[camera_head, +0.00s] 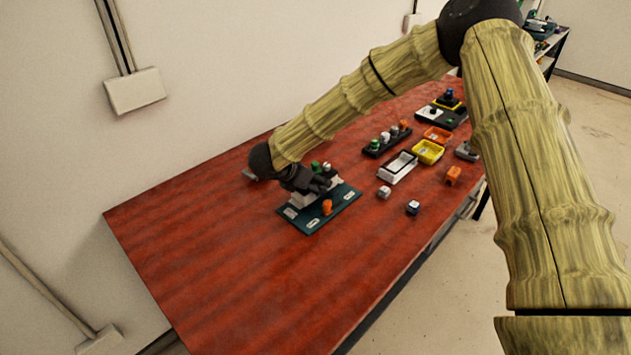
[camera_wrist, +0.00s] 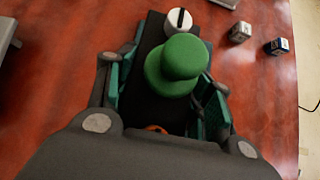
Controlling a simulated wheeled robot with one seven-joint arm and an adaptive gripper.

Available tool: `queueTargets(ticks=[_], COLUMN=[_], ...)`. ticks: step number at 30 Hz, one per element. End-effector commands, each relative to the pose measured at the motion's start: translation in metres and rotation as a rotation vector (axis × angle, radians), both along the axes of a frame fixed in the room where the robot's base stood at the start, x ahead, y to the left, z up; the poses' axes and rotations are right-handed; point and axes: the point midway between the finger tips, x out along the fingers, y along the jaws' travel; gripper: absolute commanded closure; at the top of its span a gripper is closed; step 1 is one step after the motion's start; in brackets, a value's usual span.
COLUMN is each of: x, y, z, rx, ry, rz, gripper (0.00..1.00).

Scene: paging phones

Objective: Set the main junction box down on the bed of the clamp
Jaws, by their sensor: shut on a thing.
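A dark box, which I take to be the main junction box (camera_wrist: 152,55), is between my gripper's fingers (camera_wrist: 165,100). It has a green mushroom button, a white knob with a black bar, and an orange part mostly hidden by my gripper. In the head view my gripper (camera_head: 322,184) is shut on it above a dark teal plate (camera_head: 341,203) with white labels, a pale block and an orange knob, which appears to be the clamp. The bed is hidden under my gripper. I cannot tell whether the box touches it.
Two small cubes (camera_head: 384,192) (camera_head: 413,208) lie right of the plate. The red table (camera_head: 215,245) is clear at the front left.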

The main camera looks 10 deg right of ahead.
Motion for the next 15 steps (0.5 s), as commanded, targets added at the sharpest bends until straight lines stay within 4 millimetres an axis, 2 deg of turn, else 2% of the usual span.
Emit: queueTargets(ticks=[15], x=[-0.0027], y=[0.0003], z=[-0.0040], rx=[-0.001], ry=[-0.001], rz=[-0.001], gripper=[0.78])
